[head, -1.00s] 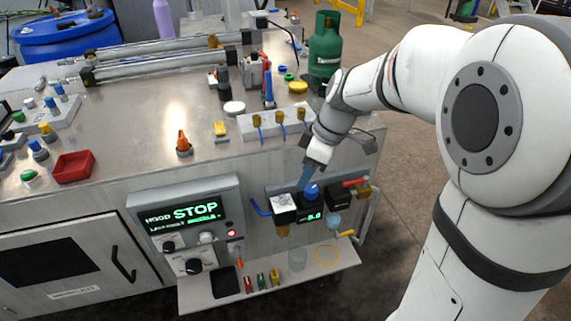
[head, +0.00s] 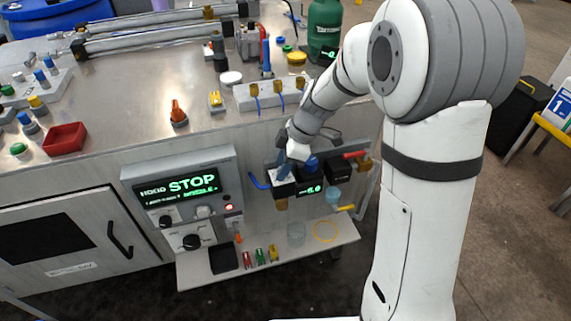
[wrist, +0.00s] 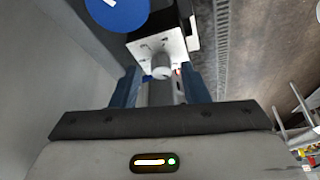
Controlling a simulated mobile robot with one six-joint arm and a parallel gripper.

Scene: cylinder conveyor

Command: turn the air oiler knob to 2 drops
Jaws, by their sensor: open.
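The air unit on the bench front has a white-topped block (head: 282,187) at left, a blue knob (head: 311,163) in the middle and a dark block (head: 338,171) at right. My gripper (head: 286,168) is at the white-topped block and hides part of it. In the wrist view, a small grey knob (wrist: 161,64) stands on the white plate (wrist: 172,42). The open blue fingers of my gripper (wrist: 159,88) lie either side of the line to this knob. Contact cannot be told. No drop scale is readable. The blue knob also shows at the wrist view's top edge (wrist: 118,8).
A green digital display (head: 311,190) sits below the blue knob. A blue hose (head: 258,181) is at left, a red lever (head: 355,155) at right. A control panel (head: 183,190) reads STOP. A shelf (head: 275,252) with small items juts out below.

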